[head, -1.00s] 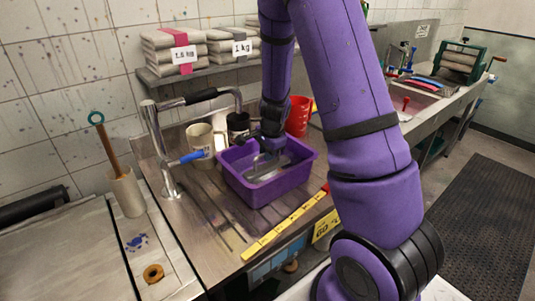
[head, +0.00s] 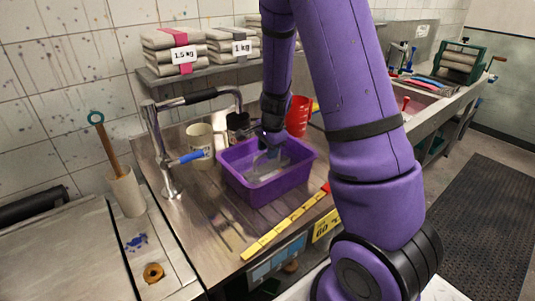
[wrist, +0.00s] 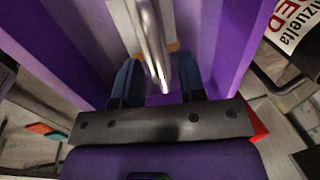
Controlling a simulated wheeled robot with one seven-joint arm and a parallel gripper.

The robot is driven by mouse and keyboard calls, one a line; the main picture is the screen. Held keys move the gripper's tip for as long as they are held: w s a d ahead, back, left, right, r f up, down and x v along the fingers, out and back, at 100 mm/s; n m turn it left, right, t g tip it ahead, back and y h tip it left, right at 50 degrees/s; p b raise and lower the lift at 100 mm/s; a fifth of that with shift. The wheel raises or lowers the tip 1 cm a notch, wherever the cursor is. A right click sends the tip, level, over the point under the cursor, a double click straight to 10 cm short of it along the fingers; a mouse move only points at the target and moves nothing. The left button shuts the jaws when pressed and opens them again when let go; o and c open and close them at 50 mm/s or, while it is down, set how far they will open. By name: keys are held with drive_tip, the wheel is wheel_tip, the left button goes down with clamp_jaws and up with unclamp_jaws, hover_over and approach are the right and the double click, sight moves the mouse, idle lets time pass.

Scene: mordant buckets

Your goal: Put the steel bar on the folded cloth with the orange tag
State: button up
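My gripper (wrist: 160,72) reaches down into a purple basin (head: 262,190); the arm partly covers it in the head view (head: 268,146). In the wrist view a shiny steel bar (wrist: 150,35) runs between my two dark fingers, which stand apart with gaps beside it. I see no clear grip on it. In the head view grey metal (head: 266,172) shows inside the basin, its shape unclear. Folded cloths (head: 170,55) lie stacked on the shelf, one stack with a pinkish-red band and a 1.5 kg label, another (head: 228,47) with a grey band and a 1 kg label.
A tap (head: 160,150) with a blue lever stands left of the basin, beside a pale mug (head: 200,145). A red jug (head: 298,115) stands behind the basin. A yellow strip (head: 285,225) lies along the bench front.

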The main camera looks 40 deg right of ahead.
wheel_tip(320, 180, up, 10)
drive_tip(key=s, duration=0.2)
drive_tip(key=s+a+r+n+t+y, duration=0.2)
drive_tip(key=s+a+r+n, duration=0.7)
drive_tip(key=s+r, duration=0.3)
drive_tip(key=s+a+r+n+h, duration=0.1)
drive_tip(key=s+a+r+n, duration=0.1)
drive_tip(key=s, duration=0.4)
drive_tip(key=s+a+r+n+t+h, duration=0.1)
drive_tip(key=s+a+r+n, duration=0.1)
drive_tip(key=s+r+n, duration=0.2)
drive_tip(key=s+n, duration=0.2)
drive_tip(key=shift+s+r+n, duration=0.15)
drive_tip(key=shift+s+n, duration=0.15)
drive_tip(key=shift+s, duration=0.05)
